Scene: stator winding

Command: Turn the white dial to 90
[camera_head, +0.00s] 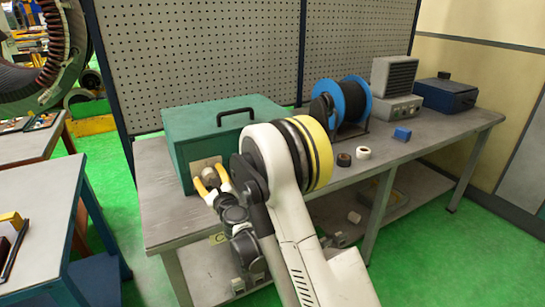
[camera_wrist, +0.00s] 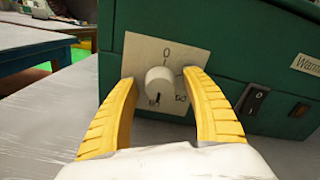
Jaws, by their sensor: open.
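The white dial (camera_wrist: 159,84) is a round knob on a pale square plate (camera_wrist: 142,50) on the front of a green box (camera_wrist: 225,45). A 0 shows at the plate's top and other marks sit to the lower right and below, partly hidden and hard to read. A dark mark shows just below the knob. My gripper (camera_wrist: 159,76) is open, its yellow fingers to the left and right of the dial, with gaps visible. In the head view the dial (camera_head: 209,172) shows between the fingers of my gripper (camera_head: 211,181).
The green box (camera_head: 185,128) with a black handle stands on a grey workbench (camera_head: 160,215). A black switch (camera_wrist: 254,100) is right of the plate. A blue spool (camera_head: 327,93), tape rolls (camera_head: 363,153) and a grey unit (camera_head: 393,75) stand farther right.

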